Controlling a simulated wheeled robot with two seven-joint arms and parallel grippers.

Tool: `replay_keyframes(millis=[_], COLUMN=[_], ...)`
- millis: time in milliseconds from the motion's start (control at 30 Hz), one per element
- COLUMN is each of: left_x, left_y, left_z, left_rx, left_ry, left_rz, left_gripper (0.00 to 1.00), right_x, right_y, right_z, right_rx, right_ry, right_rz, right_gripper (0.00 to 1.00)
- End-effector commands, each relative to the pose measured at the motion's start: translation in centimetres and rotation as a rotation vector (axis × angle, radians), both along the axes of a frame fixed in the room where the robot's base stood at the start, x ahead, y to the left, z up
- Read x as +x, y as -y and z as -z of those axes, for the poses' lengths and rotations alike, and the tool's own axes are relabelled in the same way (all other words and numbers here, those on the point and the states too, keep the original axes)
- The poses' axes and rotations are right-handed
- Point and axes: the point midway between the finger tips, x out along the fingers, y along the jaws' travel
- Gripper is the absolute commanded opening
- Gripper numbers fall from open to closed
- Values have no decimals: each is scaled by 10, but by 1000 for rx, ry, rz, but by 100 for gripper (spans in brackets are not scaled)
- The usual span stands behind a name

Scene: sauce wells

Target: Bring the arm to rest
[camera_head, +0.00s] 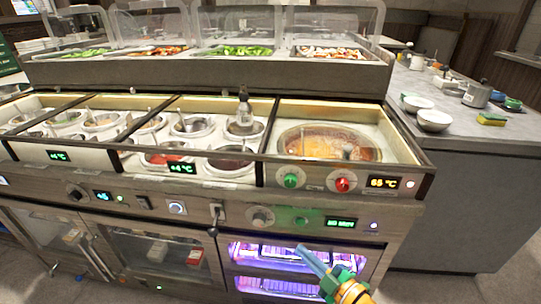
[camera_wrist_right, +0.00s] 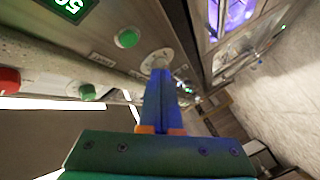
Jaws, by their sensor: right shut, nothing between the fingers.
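My right gripper (camera_head: 302,250) is at the bottom of the head view, in front of the purple-lit lower cabinet of the counter. Its blue fingers point up and to the left, and they are shut with nothing between them. In the right wrist view the shut fingers (camera_wrist_right: 161,78) reach toward a pale round knob (camera_wrist_right: 157,58) on the counter's front panel. I cannot tell whether the tips touch the knob. My left gripper is in neither view.
The counter's front panel carries a green knob (camera_head: 291,180), a red knob (camera_head: 342,181) and a grey knob (camera_head: 260,218). Above is a well of orange sauce (camera_head: 322,142). A side counter (camera_head: 455,130) with white bowls stands at right. Open floor lies at lower right.

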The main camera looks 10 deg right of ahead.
Motion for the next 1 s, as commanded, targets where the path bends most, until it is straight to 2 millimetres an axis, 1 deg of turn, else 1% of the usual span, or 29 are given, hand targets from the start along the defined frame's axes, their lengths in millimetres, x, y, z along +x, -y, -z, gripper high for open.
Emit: replay_keyframes(millis=[67, 133, 167, 200, 267, 300, 367, 400, 467, 500, 567, 600, 667, 700, 733, 800, 900, 1000], left_x=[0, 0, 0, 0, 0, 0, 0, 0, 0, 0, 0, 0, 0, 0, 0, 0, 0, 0], left_y=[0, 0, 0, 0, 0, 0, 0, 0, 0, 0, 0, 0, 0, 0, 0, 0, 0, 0], left_z=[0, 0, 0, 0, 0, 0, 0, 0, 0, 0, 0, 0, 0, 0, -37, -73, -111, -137], left_rx=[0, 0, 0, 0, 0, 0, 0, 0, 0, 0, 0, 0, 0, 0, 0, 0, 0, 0], left_ry=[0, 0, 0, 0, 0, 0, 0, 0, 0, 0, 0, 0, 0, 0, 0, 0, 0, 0], left_rz=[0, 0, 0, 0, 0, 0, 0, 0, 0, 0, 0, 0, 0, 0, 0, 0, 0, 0], left_gripper=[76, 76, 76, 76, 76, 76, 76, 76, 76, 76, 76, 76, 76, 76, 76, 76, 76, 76], right_x=[-5, -23, -36, -59, -98, -126, -167, -194, -233, -258, -295, -319, -355, -380, -373, -370, -370, -369], right_y=[15, 35, 44, 54, 64, 67, 69, 68, 65, 62, 56, 52, 44, 37, 40, 41, 41, 41], right_z=[37, 94, 122, 159, 205, 231, 262, 279, 298, 309, 321, 327, 333, 336, 298, 262, 224, 197], right_rx=[21, 50, 63, 80, 100, 111, 123, 129, 135, 138, 140, 140, 139, 139, 139, 138, 138, 138], right_ry=[-113, -288, -378, -498, -664, -765, -902, -984, -1097, -1167, -1268, -1333, -1428, -1492, -1475, -1468, -1466, -1465], right_rz=[83, 209, 271, 351, 457, 518, 597, 643, 704, 741, 790, 822, 866, 894, 889, 887, 886, 884], right_gripper=[0, 0, 0, 0, 0, 0, 0, 0, 0, 0, 0, 0, 0, 0, 0, 0, 0, 0])
